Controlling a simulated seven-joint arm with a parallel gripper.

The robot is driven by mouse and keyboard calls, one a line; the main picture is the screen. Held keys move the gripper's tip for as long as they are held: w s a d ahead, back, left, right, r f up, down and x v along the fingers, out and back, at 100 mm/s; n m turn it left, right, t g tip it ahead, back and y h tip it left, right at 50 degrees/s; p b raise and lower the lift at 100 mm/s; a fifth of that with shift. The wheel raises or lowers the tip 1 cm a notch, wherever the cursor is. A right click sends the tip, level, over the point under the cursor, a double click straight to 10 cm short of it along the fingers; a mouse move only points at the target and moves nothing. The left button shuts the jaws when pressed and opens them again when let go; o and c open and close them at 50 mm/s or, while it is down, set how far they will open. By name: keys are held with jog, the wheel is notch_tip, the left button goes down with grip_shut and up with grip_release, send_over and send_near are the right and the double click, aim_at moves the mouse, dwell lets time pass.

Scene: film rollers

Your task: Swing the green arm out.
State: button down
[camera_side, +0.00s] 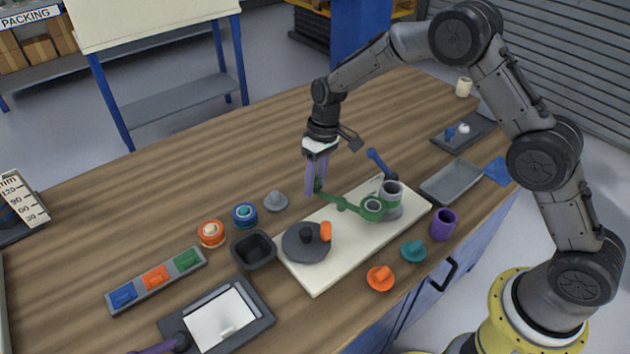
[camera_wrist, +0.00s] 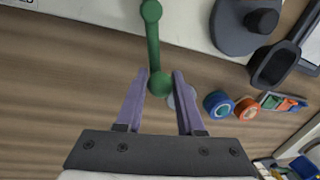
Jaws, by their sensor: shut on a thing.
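The green arm (camera_side: 345,205) reaches left from a round grey post (camera_side: 391,195) on the cream board, out past the board's far edge. Its ring end sits by the post. My gripper (camera_side: 316,188) has purple fingers pointing down and is shut on the knob at the free end of the green arm. In the wrist view the green arm (camera_wrist: 153,45) runs up from the knob, and my gripper (camera_wrist: 161,78) has one finger on each side of it. The fingertips partly hide the knob in the side view.
The cream board (camera_side: 315,279) also bears a dark disc (camera_side: 304,248) with an orange peg. A blue arm (camera_side: 380,163) sticks out behind the post. A black bin (camera_side: 253,250), a grey cone (camera_side: 276,201) and coloured rolls (camera_side: 245,215) stand left of the board. Bare wood lies behind it.

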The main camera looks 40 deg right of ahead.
jog(key=shift+w+d+m, duration=0.1)
jog(key=shift+d+m, duration=0.05)
jog(key=shift+m, duration=0.15)
jog(key=shift+w+d+m, duration=0.1)
jog(key=shift+d+m, duration=0.45)
jog(key=shift+m, duration=0.25)
jog(key=shift+d+r+m+t, duration=0.1)
jog(key=shift+d+m+t, duration=0.15)
jog(key=shift+d+m, duration=0.35)
jog(key=shift+d+m+t, duration=0.25)
jog(key=shift+d+m, duration=0.05)
jog(key=shift+m, duration=0.6)
jog(key=shift+s+d+m+t, duration=0.15)
jog(key=shift+d+m, duration=0.4)
jog(key=shift+m, duration=0.3)
jog(key=shift+s+d+m+t, duration=0.15)
jog(key=shift+d+m, duration=0.35)
jog(key=shift+m, duration=0.35)
jog(key=shift+d+m, duration=0.2)
jog(key=shift+m, duration=0.1)
jog(key=c, duration=0.5)
grip_release()
jog(key=shift+c, duration=0.2)
jog(key=v, duration=1.3)
jog(key=shift+a+r, duration=0.2)
jog(key=shift+r, duration=0.2)
jog(key=shift+s, duration=0.1)
